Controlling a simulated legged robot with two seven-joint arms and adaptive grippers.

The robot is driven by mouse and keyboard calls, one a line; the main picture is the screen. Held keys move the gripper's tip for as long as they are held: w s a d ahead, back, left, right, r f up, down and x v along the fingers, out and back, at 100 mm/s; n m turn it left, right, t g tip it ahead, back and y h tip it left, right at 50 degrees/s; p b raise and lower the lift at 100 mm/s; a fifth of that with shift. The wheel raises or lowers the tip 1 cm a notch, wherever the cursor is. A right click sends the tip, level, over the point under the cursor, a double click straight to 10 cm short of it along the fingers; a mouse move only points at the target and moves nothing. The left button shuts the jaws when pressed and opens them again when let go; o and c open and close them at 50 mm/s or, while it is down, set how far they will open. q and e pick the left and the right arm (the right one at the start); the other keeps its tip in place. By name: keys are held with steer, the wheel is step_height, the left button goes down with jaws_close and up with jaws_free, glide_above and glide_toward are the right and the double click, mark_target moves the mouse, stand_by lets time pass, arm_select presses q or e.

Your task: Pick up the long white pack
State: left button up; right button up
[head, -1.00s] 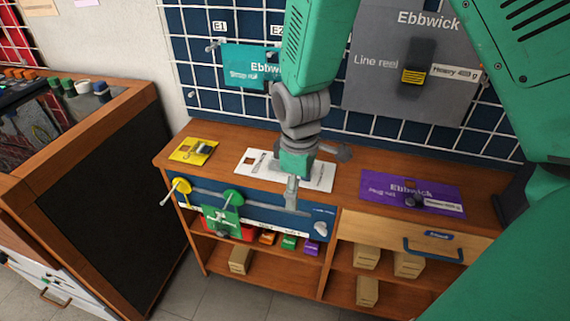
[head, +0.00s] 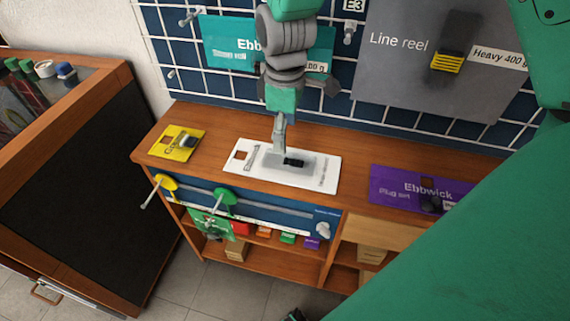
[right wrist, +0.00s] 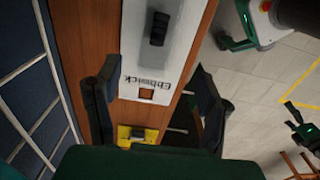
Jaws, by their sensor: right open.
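The long white pack (head: 323,178) lies flat on the wooden bench top. It is a white card with a square hole at its left end and a clear blister holding a dark item. My right gripper (head: 280,138) hangs over the pack, pointing down, with its fingers near the blister's left part. In the right wrist view my right gripper (right wrist: 155,92) has its two dark fingers wide apart and nothing between them touching. The white pack (right wrist: 166,62) shows beyond the fingers, its holed end between them. My left gripper is not seen.
A yellow pack (head: 176,143) lies left of the white one and a purple pack (head: 405,188) right. A pegboard grid (head: 165,52) with a teal pack (head: 222,45) stands behind. Yellow and green discs on pegs (head: 224,200) project from the bench front.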

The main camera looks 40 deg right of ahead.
mark_target(288, 157)
step_height(288, 157, down, 3)
steer(key=shift+w+d+r, duration=0.1)
steer(key=shift+w+d, duration=0.05)
steer(key=shift+d+f+b, duration=0.3)
steer(key=shift+f+b, duration=0.05)
steer(key=shift+f, duration=0.25)
step_height(288, 157, down, 4)
steer(key=shift+r+b, duration=0.1)
steer(key=shift+b, duration=0.4)
steer(key=shift+a+f, duration=0.2)
steer(key=shift+f, duration=0.35)
steer(key=shift+a+r, duration=0.1)
steer(key=shift+d, duration=0.2)
steer(key=c, duration=1.3)
